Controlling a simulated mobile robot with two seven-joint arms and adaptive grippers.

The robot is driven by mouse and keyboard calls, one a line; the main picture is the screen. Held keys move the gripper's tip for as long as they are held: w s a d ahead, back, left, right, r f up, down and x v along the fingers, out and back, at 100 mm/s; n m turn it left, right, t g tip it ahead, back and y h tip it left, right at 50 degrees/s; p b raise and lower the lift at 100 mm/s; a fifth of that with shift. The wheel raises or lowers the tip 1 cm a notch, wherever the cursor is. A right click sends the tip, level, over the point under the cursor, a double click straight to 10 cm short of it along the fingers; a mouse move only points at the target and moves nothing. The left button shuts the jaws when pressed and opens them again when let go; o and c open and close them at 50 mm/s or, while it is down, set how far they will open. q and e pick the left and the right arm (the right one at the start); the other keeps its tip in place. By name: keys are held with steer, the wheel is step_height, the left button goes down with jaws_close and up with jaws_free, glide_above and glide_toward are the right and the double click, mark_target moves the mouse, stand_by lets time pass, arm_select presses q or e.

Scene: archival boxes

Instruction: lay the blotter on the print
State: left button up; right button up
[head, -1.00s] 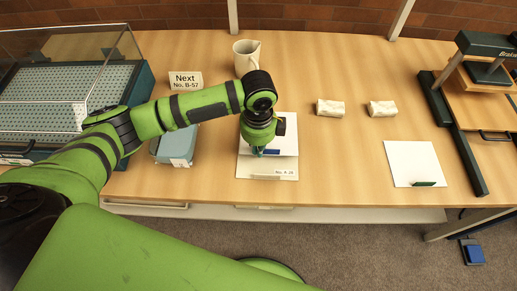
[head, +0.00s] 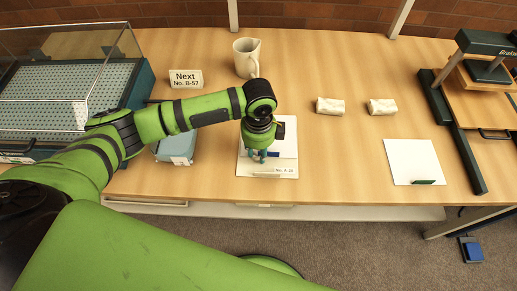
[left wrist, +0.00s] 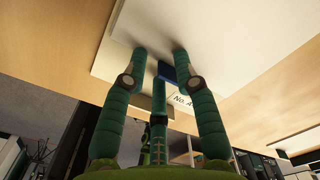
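My left gripper (head: 257,156) is above a flat stack near the front edge of the table. Its fingers are spread apart, with nothing held between them; they also show in the left wrist view (left wrist: 160,60). Beneath it a white sheet with a blue tab (left wrist: 167,73) lies over a slightly larger pale board (head: 247,168) with a numbered label (head: 286,170). The arm hides part of the sheet. Another white sheet (head: 411,158) with a green tab lies flat at the right. I cannot tell for certain which sheet is the blotter. My right gripper is not in view.
A cream jug (head: 245,60) and a sign (head: 186,79) stand behind the arm. A grey-blue box (head: 177,147) is left of the stack. Two white rolls (head: 330,106) lie right of centre. A press (head: 455,130) bounds the right. Table between the two sheets is clear.

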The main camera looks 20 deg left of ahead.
arm_select(q)
step_height(320, 180, up, 12)
steer(key=b, duration=0.1)
steer(key=shift+r, duration=0.15)
